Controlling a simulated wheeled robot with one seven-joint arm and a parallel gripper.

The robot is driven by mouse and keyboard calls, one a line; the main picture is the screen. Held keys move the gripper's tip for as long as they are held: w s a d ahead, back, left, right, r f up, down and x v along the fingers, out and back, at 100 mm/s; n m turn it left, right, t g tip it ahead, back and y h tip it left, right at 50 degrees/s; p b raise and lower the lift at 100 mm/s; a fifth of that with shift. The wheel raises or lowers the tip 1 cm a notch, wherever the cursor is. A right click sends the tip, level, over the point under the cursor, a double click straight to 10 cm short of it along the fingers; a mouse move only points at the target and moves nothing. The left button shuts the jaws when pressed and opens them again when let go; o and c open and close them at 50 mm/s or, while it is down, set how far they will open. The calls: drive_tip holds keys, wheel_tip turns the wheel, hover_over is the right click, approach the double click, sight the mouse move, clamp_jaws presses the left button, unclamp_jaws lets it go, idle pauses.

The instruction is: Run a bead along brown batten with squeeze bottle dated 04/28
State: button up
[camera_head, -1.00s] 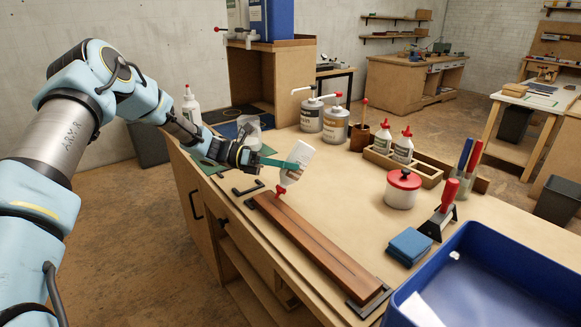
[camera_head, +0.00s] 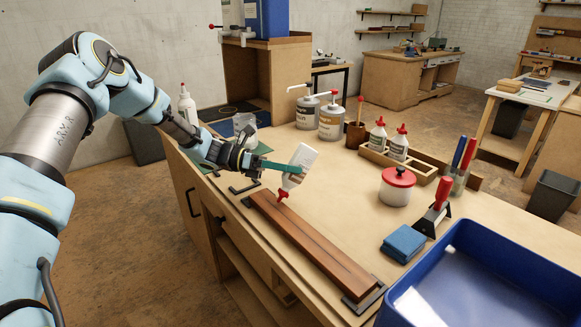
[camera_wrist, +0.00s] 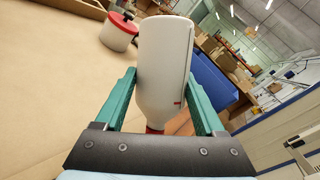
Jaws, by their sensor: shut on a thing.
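My gripper (camera_head: 284,166) has teal fingers shut on a white squeeze bottle (camera_head: 303,156) with a red nozzle. The bottle is tilted, nozzle down, over the far left end of the brown batten (camera_head: 318,246). The nozzle tip is at or just above the batten's top; I cannot tell whether it touches. In the wrist view the bottle (camera_wrist: 163,60) stands between both fingers and its red collar shows low down. No date on it is readable. The batten lies lengthwise near the bench's front edge, with a dark line along its top.
Black brackets sit by the batten's ends, one at the near end (camera_head: 367,301). A blue bin (camera_head: 480,240), blue sponge (camera_head: 403,242), red-lidded pot (camera_head: 397,187) and wooden rack with two red-capped bottles (camera_head: 377,137) stand to the right. Another white bottle (camera_head: 187,106) stands behind my forearm.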

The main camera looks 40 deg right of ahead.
drive_tip(key=shift+s, duration=0.6)
drive_tip(key=shift+s+p, duration=0.25)
drive_tip(key=shift+p, duration=0.05)
drive_tip(key=shift+s+r+p, duration=0.1)
drive_tip(key=shift+s+p, duration=0.25)
drive_tip(key=shift+s, duration=0.5)
drive_tip(key=shift+s, duration=0.35)
drive_tip(key=shift+s, duration=0.35)
drive_tip(key=shift+s+p, duration=0.35)
drive_tip(key=shift+p, duration=0.05)
drive_tip(key=shift+s+a+p, duration=0.1)
drive_tip(key=shift+s+p, duration=0.35)
drive_tip(key=shift+s, duration=1)
drive_tip(key=shift+s, duration=0.3)
drive_tip(key=shift+s, duration=0.4)
